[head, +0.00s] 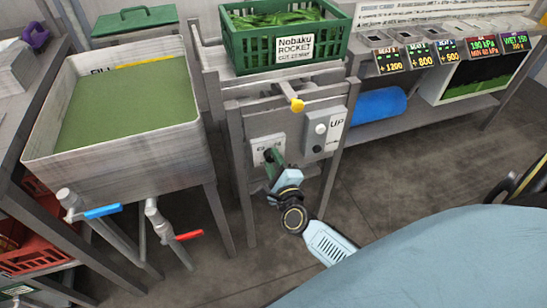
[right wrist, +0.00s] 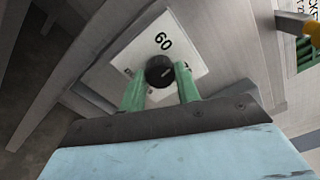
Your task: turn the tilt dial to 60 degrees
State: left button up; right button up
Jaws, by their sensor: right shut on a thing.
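The tilt dial is a round black knob (right wrist: 159,71) on a white plate (right wrist: 196,60) marked "60" in the right wrist view. A short pale line shows on the knob; I cannot tell exactly which mark it points to. My right gripper (right wrist: 161,85) has its green fingers on either side of the knob, shut on it. In the head view, my right gripper (head: 271,160) reaches the dial plate (head: 260,146) on the grey stand, and the knob is hidden behind the fingers. My left gripper is not in view.
A control box (head: 323,131) marked "UP" is just right of the dial. A yellow-tipped lever (head: 297,105) sticks out above. A green crate (head: 290,67) of greens sits on the stand. A wash basin (head: 110,175) with blue and red valve handles stands left.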

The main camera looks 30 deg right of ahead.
jog(key=n+p, duration=0.2)
jog(key=n, duration=0.3)
jog(key=shift+n+p, duration=0.35)
jog(key=shift+n, duration=0.05)
pick_arm(q)
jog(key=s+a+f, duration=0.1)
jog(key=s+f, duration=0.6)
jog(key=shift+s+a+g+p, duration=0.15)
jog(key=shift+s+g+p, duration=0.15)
jog(key=shift+p, duration=0.05)
pick_arm(e)
jog(key=shift+n, duration=0.9)
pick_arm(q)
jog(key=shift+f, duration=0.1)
pick_arm(e)
jog(key=o, duration=1)
